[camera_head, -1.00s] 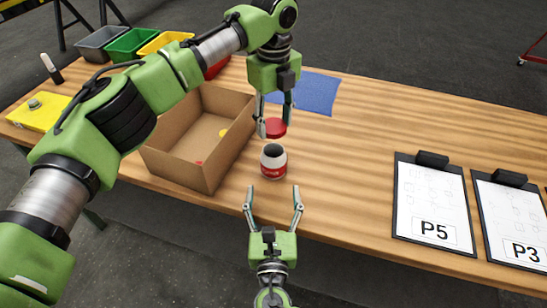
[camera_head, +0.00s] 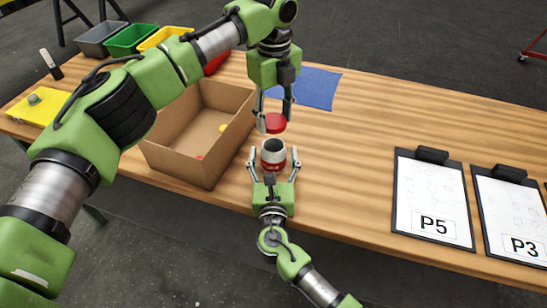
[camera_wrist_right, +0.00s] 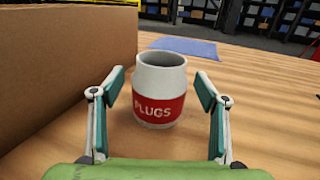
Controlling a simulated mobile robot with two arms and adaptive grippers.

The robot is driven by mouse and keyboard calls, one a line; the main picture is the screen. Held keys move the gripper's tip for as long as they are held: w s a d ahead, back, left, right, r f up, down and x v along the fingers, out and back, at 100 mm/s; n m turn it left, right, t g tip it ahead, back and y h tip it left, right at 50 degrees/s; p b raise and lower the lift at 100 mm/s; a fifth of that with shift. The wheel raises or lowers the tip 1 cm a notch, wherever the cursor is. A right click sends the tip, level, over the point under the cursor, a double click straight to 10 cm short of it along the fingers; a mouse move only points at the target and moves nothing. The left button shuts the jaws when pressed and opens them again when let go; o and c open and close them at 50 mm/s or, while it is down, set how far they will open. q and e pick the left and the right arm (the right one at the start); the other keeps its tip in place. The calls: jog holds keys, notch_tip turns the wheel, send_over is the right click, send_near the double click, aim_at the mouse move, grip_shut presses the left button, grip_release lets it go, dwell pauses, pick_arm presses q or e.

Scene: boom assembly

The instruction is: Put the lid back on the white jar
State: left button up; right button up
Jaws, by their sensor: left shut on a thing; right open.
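The white jar (camera_head: 273,151) stands upright on the table, open at the top, with a red band that reads "PLUGS" in the right wrist view (camera_wrist_right: 160,88). The red lid (camera_head: 275,122) is just behind the jar in the head view. My left gripper (camera_head: 273,124) points down and is shut on the lid. The lid does not show in the right wrist view. My right gripper (camera_head: 274,172) is open, low at the table, with its fingers on either side of the jar. In the right wrist view its fingers (camera_wrist_right: 159,100) stand apart from the jar.
A cardboard box (camera_head: 190,160) stands left of the jar, close to my right gripper. A blue mat (camera_head: 315,90) lies behind. Clipboards P5 (camera_head: 433,200) and P3 (camera_head: 512,215) lie at the right. The table between jar and clipboards is clear.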

jog(key=shift+w, duration=0.25)
pick_arm(q)
jog(key=shift+s, duration=0.1)
pick_arm(e)
jog(key=c, duration=1.7)
pick_arm(q)
send_over(274, 139)
jog(key=s, duration=0.3)
jog(key=shift+w+f, duration=0.1)
jog(key=shift+f, duration=2.35)
jog(key=shift+f, duration=0.9)
jog(key=shift+f, duration=0.5)
